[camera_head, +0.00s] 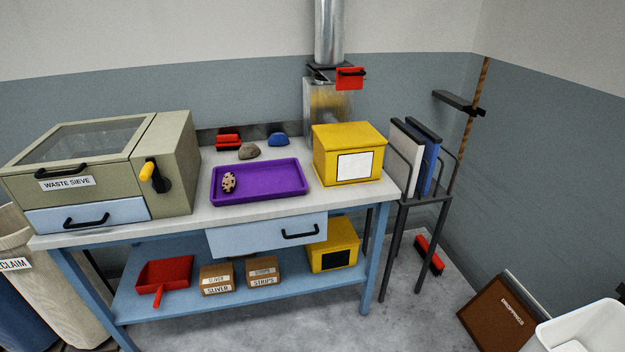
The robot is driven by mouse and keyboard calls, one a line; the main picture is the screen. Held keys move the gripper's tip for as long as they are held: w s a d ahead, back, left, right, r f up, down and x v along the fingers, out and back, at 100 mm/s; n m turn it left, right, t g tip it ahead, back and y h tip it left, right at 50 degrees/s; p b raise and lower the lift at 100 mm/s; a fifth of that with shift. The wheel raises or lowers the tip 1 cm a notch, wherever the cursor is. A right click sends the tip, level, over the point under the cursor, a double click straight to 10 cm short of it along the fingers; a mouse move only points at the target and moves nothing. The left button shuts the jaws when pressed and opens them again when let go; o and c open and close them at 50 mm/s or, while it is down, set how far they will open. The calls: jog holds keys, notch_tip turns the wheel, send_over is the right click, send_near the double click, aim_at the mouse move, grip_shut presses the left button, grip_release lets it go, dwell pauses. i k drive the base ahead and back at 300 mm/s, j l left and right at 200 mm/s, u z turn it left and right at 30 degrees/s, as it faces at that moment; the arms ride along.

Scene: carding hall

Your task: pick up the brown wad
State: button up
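A rounded grey-brown wad (249,151) lies on the light worktop, just behind the purple tray (258,193). A smaller tan lump with dark specks (229,182) lies inside the tray near its left end. Both are brownish; the colours alone do not settle which one is called the brown wad. A blue wad (279,140) lies on the worktop to the right of the grey-brown one. My gripper is not in view.
A waste sieve (100,165) with a yellow-handled crank stands left. A yellow box (348,155) stands right of the tray. A red object (228,141) lies at the back. A metal duct (328,35) comes down behind the table. The tray's right part is empty.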

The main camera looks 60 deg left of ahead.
aim_at(229, 181)
jog(key=u, duration=2.05)
